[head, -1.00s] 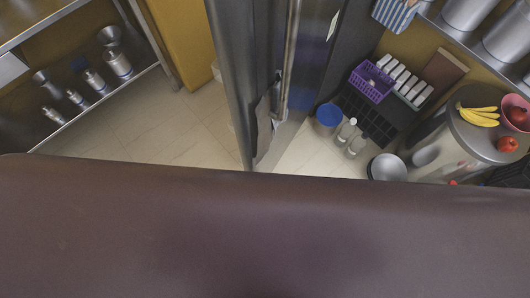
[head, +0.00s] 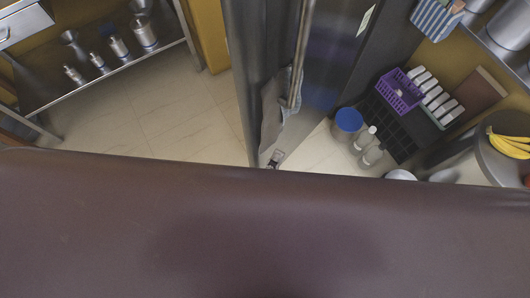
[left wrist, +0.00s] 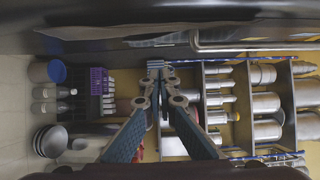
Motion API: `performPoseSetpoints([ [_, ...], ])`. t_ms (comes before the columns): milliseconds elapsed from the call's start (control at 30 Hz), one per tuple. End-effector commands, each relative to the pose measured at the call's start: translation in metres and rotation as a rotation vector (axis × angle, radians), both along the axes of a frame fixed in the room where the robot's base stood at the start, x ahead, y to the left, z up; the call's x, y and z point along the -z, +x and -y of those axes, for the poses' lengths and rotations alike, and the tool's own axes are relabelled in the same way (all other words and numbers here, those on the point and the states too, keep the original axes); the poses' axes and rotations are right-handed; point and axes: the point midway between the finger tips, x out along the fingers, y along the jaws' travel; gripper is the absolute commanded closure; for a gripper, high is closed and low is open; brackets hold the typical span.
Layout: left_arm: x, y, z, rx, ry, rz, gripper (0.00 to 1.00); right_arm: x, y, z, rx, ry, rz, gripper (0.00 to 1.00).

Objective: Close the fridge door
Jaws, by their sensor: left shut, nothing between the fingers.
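The fridge door (head: 330,70) is a tall steel panel with a long vertical handle (head: 304,45), standing in the middle of the head view. A grey cloth-like piece (head: 272,110) shows beside the handle's lower end. In the left wrist view the door is the dark glossy surface (left wrist: 120,42) across the top, with the handle (left wrist: 250,45) at right. My left gripper (left wrist: 157,66) is shut and empty, its tips close to the door; contact cannot be told. In the head view only a small part of it (head: 275,159) shows. My right gripper is not in view.
A steel shelf with metal canisters (head: 118,47) stands at the left. At the right are a blue-lidded tub (head: 349,120), bottles (head: 371,155), a purple crate (head: 402,97) and bananas (head: 510,145). Tiled floor (head: 180,125) left of the door is clear.

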Motion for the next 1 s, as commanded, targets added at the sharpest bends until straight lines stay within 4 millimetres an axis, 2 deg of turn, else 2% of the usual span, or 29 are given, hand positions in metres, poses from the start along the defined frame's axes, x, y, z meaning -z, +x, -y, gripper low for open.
performPoseSetpoints([
  [33,-0.002,0.011,0.004,-0.001,-0.002,0.004,1.0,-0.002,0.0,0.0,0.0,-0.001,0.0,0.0],
  [133,-0.002,0.028,0.012,0.0,0.0,0.004,1.0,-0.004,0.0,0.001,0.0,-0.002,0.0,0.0],
  [333,-0.001,0.044,-0.012,0.001,0.003,0.001,1.0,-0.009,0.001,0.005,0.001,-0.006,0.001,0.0],
  [500,0.0,0.049,-0.02,0.0,0.0,-0.001,1.0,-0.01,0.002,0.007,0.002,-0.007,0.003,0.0],
  [1000,0.0,0.051,-0.025,0.005,0.001,-0.001,1.0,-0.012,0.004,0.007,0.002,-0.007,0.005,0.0],
])
